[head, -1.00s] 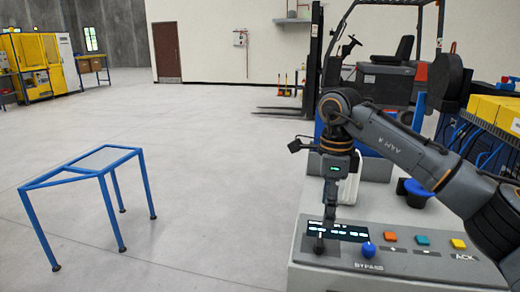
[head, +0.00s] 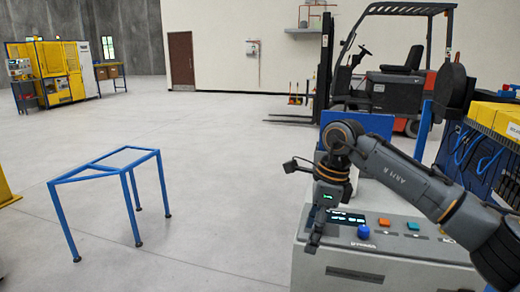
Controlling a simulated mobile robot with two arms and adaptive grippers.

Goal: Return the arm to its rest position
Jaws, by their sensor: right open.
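My right arm comes in from the right edge, and its dark grey gripper (head: 313,240) points down at the left end of a grey control console (head: 400,245). The fingers are open, with nothing seen between them. They overlap the console's front left edge in the picture; I cannot tell whether they touch it. On the console top are a lit display (head: 346,217), a blue knob (head: 364,232), an orange button (head: 384,222) and a teal button (head: 413,226). My forearm covers the console's right part. My left gripper is not in view.
A blue-framed table (head: 120,158) stands on open floor at the left. A forklift (head: 395,85) is parked behind the console. Yellow bins (head: 490,115) and blue hoses (head: 487,160) are close at the right. A yellow machine (head: 55,75) stands far left.

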